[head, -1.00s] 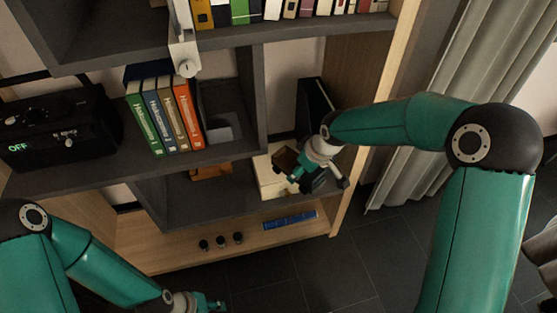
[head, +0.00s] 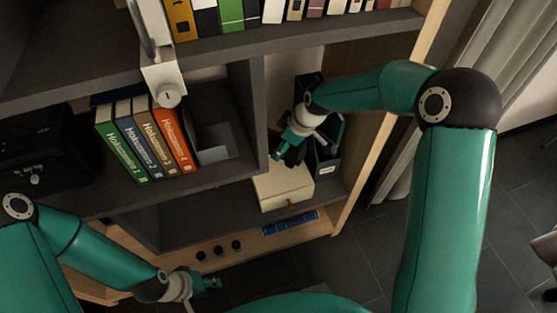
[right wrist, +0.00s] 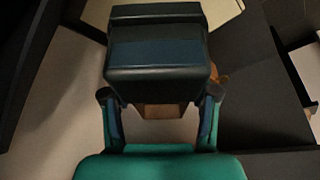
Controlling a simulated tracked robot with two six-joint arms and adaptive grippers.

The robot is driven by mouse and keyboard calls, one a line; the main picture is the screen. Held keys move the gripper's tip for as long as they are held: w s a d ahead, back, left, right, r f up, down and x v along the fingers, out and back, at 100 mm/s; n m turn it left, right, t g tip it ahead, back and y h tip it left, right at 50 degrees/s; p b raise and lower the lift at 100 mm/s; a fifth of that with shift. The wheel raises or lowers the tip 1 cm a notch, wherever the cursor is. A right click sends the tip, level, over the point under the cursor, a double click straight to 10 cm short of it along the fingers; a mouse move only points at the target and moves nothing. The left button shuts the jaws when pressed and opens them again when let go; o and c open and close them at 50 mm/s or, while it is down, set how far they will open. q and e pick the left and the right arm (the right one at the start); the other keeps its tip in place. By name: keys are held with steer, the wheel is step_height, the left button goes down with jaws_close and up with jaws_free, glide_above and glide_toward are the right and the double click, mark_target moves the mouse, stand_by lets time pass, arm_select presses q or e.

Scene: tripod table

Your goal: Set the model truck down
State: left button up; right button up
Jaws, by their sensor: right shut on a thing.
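The model truck (right wrist: 155,55) shows in the right wrist view as a dark, boxy body with a bluish panel and a brown part below. My right gripper (right wrist: 160,100) is shut on it, one finger at each side. In the head view my right gripper (head: 287,146) is in front of the shelf opening right of the divider, above the cream box. There the truck is small, dark and mostly hidden by the gripper. I cannot tell whether it touches anything. My left gripper (head: 207,284) hangs low near the floor, away from the truck; its finger opening is unclear.
Upright coloured books (head: 145,140) fill part of the middle shelf. A blue item (head: 290,223) and three small dark knobs (head: 219,249) are on the bottom board.

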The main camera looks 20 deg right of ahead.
step_height(320, 180, down, 8)
steer(key=shift+b, duration=0.7)
steer(key=o, duration=1.4)
steer(key=shift+s+d+r, duration=0.1)
steer(key=shift+r, duration=0.45)
steer(key=p+v, duration=0.2)
steer(key=v, duration=0.9)
steer(key=shift+s, duration=0.1)
steer(key=shift+f, duration=0.1)
